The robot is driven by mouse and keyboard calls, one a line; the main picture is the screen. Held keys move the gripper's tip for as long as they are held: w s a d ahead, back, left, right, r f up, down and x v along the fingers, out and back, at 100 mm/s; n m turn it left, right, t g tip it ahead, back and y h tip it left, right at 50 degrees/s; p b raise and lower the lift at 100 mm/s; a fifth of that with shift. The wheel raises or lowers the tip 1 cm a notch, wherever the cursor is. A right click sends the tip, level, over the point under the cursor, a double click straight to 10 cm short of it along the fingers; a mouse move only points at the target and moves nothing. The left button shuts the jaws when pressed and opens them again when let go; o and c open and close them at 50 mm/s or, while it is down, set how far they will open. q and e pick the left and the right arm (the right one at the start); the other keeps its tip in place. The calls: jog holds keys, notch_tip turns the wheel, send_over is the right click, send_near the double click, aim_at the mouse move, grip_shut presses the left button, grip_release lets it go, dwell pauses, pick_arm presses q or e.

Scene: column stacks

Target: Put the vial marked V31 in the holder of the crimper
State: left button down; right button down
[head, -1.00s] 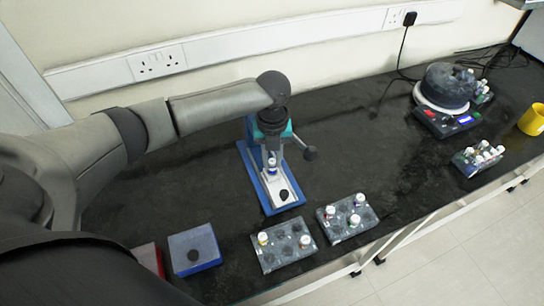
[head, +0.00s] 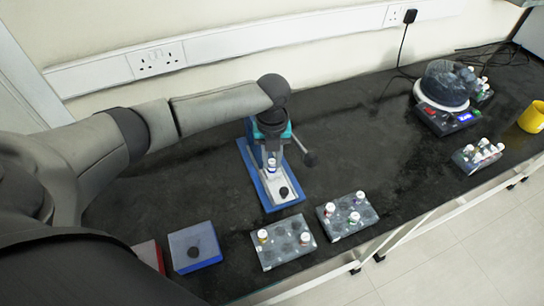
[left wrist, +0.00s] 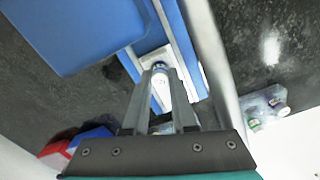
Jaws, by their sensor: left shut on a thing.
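The crimper, with a blue base (head: 284,207) and a pale slide plate, stands at the middle of the bench. A small vial with a white top (head: 271,163) is upright over the pale plate, under the crimper's head. My left gripper (left wrist: 160,74) is shut on this vial (left wrist: 160,66), seen between the fingertips in the left wrist view. The holder under the vial is hidden, so I cannot tell whether the vial is seated or just above it. Its marking is too small to read. My right gripper is not in view.
Two grey racks (head: 268,262) (head: 338,229) with several vials stand in front of the crimper. A blue block (head: 210,265) with a black disc is at front left. A round device (head: 440,108), a small rack (head: 463,163) and a yellow cup (head: 534,117) stand at right.

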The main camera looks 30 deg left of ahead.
pick_arm(q)
jog(key=shift+f, duration=0.2)
jog(key=shift+c, duration=1.8)
grip_release()
jog(key=shift+d+r, duration=0.1)
jog(key=shift+r, duration=0.05)
jog(key=shift+w+r+p, duration=0.2)
jog(key=shift+r+p, duration=2.9)
jog(key=shift+p, duration=0.4)
